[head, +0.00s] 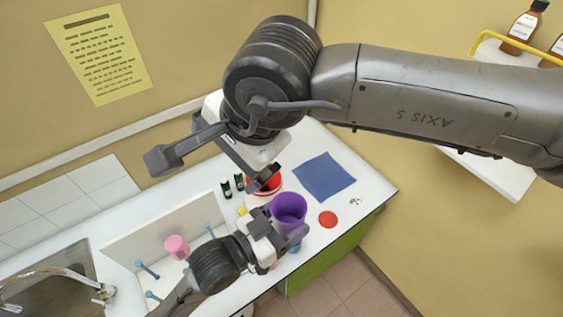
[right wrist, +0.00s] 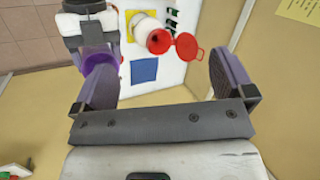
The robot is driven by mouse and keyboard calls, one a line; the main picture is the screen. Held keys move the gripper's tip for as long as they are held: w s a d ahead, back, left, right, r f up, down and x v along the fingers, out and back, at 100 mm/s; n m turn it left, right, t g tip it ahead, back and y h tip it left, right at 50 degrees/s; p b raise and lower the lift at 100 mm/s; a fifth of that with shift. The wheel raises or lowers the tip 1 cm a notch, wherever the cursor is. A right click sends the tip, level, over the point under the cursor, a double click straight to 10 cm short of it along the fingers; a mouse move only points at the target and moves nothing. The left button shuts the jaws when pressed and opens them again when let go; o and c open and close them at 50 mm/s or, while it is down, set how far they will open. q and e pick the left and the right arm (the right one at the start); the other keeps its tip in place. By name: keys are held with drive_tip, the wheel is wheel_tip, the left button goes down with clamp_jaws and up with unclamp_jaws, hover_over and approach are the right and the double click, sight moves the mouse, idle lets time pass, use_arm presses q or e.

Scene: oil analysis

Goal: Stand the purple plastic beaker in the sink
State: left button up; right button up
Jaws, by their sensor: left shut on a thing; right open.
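The purple plastic beaker (head: 289,208) is upright at the worktop's front part in the head view. My left gripper (head: 280,238) is shut on its near side; whether the beaker touches the worktop is unclear. The beaker (right wrist: 101,66) and my left gripper also show at upper left in the right wrist view. My right gripper (head: 217,168) is open and empty, high above the worktop; its two fingers frame the right wrist view (right wrist: 166,86). The metal sink (head: 50,292) with a curved tap is at the lower left in the head view, partly cut off.
A rack with blue pegs (head: 147,270) and a pink cup (head: 176,247) stands between sink and beaker. A white container with an open red lid (right wrist: 183,46), small dark bottles (head: 227,189), a blue mat (head: 323,177) and a red disc (head: 328,219) are nearby.

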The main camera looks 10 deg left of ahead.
drive_tip(key=d+f+n+h, duration=0.2)
drive_tip(key=d+n+h, duration=0.25)
drive_tip(key=d, duration=0.25)
approach(283, 201)
drive_tip(key=shift+n+h, duration=0.25)
drive_tip(key=shift+n, duration=0.2)
drive_tip(key=f, duration=0.3)
drive_tip(key=s+f, duration=0.1)
drive_tip(key=f, duration=0.1)
drive_tip(key=shift+s+f, duration=0.1)
drive_tip(key=shift+f, duration=0.25)
